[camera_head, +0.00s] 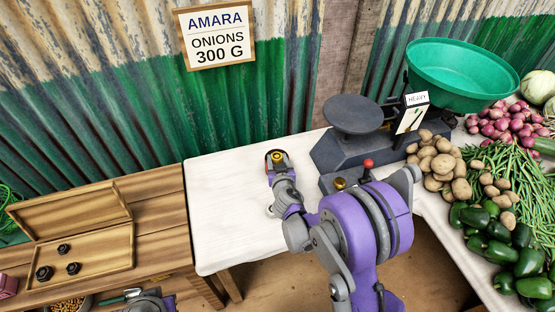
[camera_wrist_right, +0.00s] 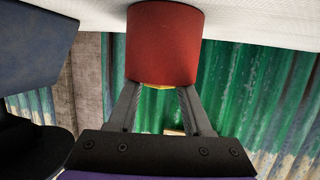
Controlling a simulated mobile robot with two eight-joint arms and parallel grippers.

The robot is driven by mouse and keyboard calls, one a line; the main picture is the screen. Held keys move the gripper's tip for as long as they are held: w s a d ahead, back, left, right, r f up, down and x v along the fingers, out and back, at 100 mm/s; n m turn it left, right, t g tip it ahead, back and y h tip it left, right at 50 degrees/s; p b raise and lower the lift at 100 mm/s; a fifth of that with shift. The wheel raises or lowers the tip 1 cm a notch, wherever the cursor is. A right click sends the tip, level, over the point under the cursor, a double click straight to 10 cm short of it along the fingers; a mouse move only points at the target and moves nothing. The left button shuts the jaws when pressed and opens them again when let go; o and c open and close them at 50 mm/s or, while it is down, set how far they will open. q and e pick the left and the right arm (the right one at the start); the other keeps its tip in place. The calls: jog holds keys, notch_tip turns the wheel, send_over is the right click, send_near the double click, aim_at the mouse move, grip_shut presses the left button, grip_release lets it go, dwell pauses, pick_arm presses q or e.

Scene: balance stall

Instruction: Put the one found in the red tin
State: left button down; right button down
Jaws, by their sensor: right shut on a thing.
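The red tin (camera_wrist_right: 165,45) stands on the white cloth in the right wrist view. In the head view its round mouth (camera_head: 268,157) shows at the far end of my right gripper. My right gripper (camera_head: 278,167) is shut on a small brass weight (camera_head: 278,156), at the mouth of the tin. A yellow sliver of the weight (camera_wrist_right: 155,86) shows at the tin's rim between the fingers. The fingertips are hidden by the tin, so how deep the weight sits cannot be told. Part of my left gripper (camera_head: 150,302) shows at the bottom edge; its jaws are unclear.
A dark scale (camera_head: 343,150) with a green pan (camera_head: 462,72) stands to the right. Another brass weight (camera_head: 340,183) sits at its front. An open wooden box (camera_head: 105,255) with dark weights lies left. Vegetables fill the right side. The white table (camera_head: 225,215) is clear left of my arm.

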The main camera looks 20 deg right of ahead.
jog(key=shift+c, duration=1.6)
grip_release()
jog(key=shift+f, duration=0.15)
jog(key=shift+r, duration=0.2)
jog(key=s+d+r+g, duration=0.1)
jog(key=s+r+g, duration=0.1)
jog(key=s, duration=0.6)
jog(key=s+d+r+g+h+p, duration=0.1)
jog(key=s+d+r, duration=0.1)
jog(key=s, duration=0.5)
jog(key=s+d+r+g, duration=0.1)
jog(key=s+r+g, duration=0.15)
jog(key=s, duration=0.55)
jog(key=s+a+n+g+y, duration=0.1)
jog(key=s+a+g+y, duration=0.2)
jog(key=s, duration=1)
jog(key=shift+s+a+f+n+g, duration=0.2)
jog(key=shift+a+f+n+g, duration=0.1)
jog(key=shift+a+f+g, duration=0.25)
jog(key=shift+a+r, duration=0.1)
jog(key=shift+r, duration=0.05)
